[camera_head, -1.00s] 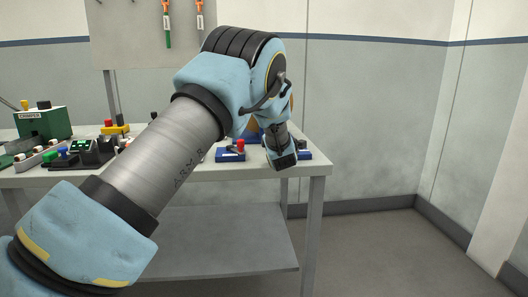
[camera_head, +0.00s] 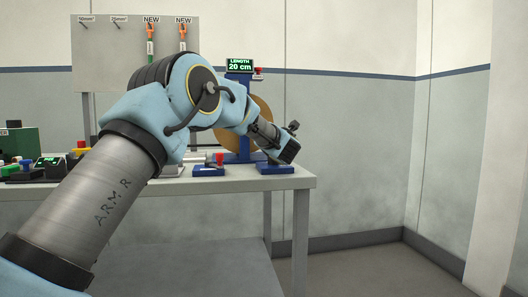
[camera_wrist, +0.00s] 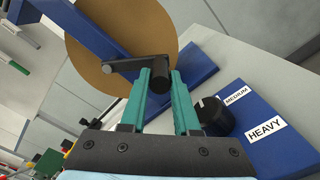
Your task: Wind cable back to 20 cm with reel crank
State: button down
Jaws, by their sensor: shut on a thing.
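The cable reel, a tan disc (camera_head: 264,112) on a blue stand (camera_head: 242,92), stands at the table's right end, partly behind my arm. The green display (camera_head: 239,65) above it reads LENGTH 20 cm. In the wrist view, the disc (camera_wrist: 125,28) is at the top, with the dark crank arm (camera_wrist: 130,64) in front. My gripper (camera_wrist: 160,82) has its teal fingers on either side of the black crank handle (camera_wrist: 159,78) and is shut on it. In the head view my arm hides the fingertips and the crank. I cannot make out the cable.
A black knob (camera_wrist: 212,115) sits on a blue base beside the right finger, near the MEDIUM (camera_wrist: 236,96) and HEAVY (camera_wrist: 266,130) labels. The floor right of the table is clear.

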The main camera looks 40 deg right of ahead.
jog(key=shift+s+d+r+n, duration=0.1)
jog(key=shift+d+r+n, duration=0.1)
jog(key=shift+n, duration=0.1)
jog(key=c, duration=0.9)
grip_release()
jog(key=b+v, duration=0.1)
jog(key=v, duration=0.9)
jog(key=shift+s+a, duration=0.2)
jog(key=shift+s, duration=0.15)
